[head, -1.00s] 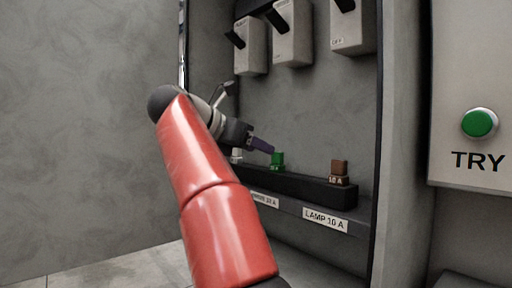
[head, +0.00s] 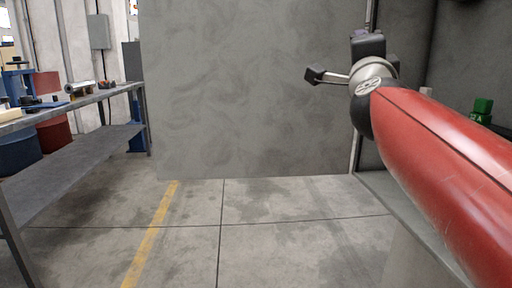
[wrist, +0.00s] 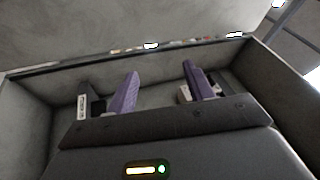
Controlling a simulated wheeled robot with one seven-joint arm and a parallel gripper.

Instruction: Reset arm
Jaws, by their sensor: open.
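My red arm extends from the lower right of the head view up to my gripper (head: 367,42), which is raised in front of the edge of the grey cabinet. In the wrist view its two purple fingers stand well apart (wrist: 162,82). Nothing shows between them. A green fuse block (head: 482,107) shows at the right edge of the head view, behind my arm. My arm hides much of the cabinet's interior.
A metal workbench (head: 75,105) with tools is at the left. The concrete floor (head: 260,230) with a yellow line (head: 150,235) is clear between them.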

